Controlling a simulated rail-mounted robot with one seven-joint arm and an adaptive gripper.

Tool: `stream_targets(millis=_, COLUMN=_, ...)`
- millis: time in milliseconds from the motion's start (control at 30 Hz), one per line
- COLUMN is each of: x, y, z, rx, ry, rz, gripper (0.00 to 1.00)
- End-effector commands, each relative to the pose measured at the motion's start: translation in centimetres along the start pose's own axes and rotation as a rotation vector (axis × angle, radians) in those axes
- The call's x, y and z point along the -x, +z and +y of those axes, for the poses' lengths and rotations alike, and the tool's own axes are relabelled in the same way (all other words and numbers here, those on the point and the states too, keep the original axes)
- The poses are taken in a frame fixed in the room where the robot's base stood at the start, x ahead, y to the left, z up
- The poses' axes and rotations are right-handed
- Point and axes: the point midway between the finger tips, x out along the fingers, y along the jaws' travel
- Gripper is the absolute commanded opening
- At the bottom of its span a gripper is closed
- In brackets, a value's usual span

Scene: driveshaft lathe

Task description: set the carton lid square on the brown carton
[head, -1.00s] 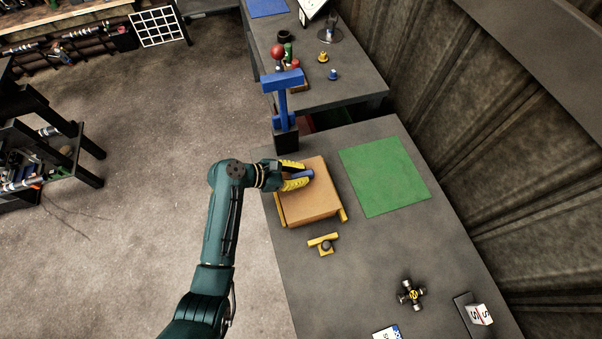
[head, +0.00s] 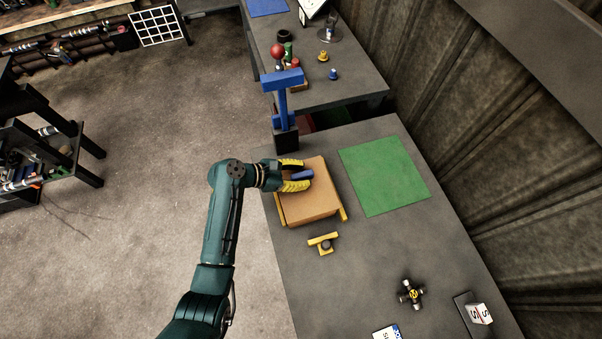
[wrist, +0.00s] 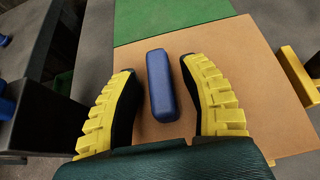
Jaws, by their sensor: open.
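The carton lid (head: 316,202) is a flat tan square with a blue bar handle (head: 302,175) on top. It lies over the brown carton, whose sides are mostly hidden beneath it, between yellow corner pieces on the table. My gripper (head: 296,176) is open, with its yellow padded fingers on either side of the handle. In the wrist view the handle (wrist: 162,85) stands between the spread fingers with a gap on both sides, and the tan lid (wrist: 225,45) fills the ground below. I cannot tell whether the lid is fully seated.
A green mat (head: 384,175) lies right of the carton. A blue post stand (head: 285,105) rises close behind it. A small yellow fixture (head: 323,243) stands in front, and a metal cross joint (head: 411,293) lies further right. Bare table lies between them.

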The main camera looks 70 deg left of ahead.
Motion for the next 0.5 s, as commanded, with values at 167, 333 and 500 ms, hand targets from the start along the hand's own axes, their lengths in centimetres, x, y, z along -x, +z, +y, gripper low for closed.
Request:
stream_targets(millis=167, x=1.9, y=0.0, z=0.1, rx=0.0, ry=0.004, rz=-0.001, gripper=0.44)
stream_targets(millis=333, x=6.1, y=-0.1, z=0.1, rx=0.001, ry=0.007, rz=-0.001, gripper=0.44)
stream_targets(millis=500, x=10.0, y=0.0, z=0.1, rx=-0.001, ry=0.006, rz=-0.001, gripper=0.44)
